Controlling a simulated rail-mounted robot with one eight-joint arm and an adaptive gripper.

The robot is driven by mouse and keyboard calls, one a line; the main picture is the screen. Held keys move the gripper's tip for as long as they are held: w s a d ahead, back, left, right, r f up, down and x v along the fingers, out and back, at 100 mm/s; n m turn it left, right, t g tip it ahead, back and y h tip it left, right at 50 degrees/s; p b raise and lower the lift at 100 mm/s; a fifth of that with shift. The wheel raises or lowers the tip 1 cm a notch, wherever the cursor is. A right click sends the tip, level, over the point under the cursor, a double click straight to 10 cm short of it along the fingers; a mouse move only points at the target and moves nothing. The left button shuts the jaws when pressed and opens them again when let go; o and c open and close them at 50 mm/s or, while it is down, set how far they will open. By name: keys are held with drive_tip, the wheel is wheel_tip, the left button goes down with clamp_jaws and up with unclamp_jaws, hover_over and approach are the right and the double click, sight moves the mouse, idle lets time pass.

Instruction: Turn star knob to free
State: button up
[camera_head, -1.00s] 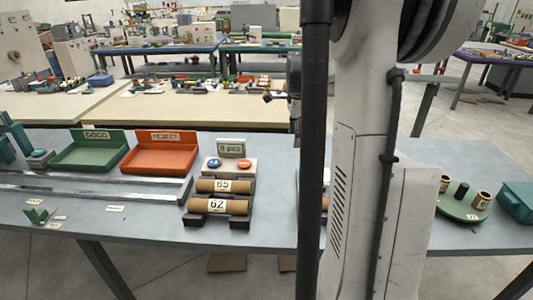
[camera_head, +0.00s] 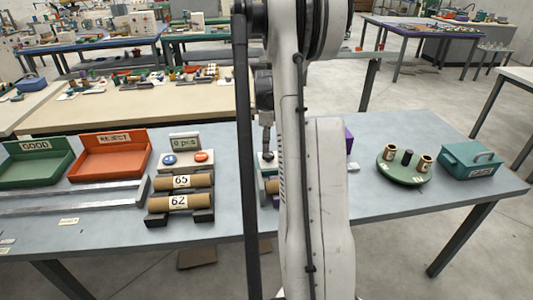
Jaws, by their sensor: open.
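My gripper (camera_head: 267,148) is partly hidden behind my own arm. It points down, close above a small grey device (camera_head: 267,165) on the blue-grey table, whose details I cannot make out. I cannot tell from this view whether it touches anything. No star knob can be clearly made out; the part of the table behind my arm is hidden.
Left of my arm are a green GOOD tray (camera_head: 38,171), an orange REJECT tray (camera_head: 110,166), a counter box (camera_head: 185,150) and cardboard tubes (camera_head: 185,191) on black cradles. On the right stand a round green stand (camera_head: 403,172) and a teal box (camera_head: 470,161).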

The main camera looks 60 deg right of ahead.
sight(267, 154)
drive_tip(key=shift+f, duration=2.6)
drive_tip(key=shift+c, duration=0.2)
drive_tip(key=c, duration=1.1)
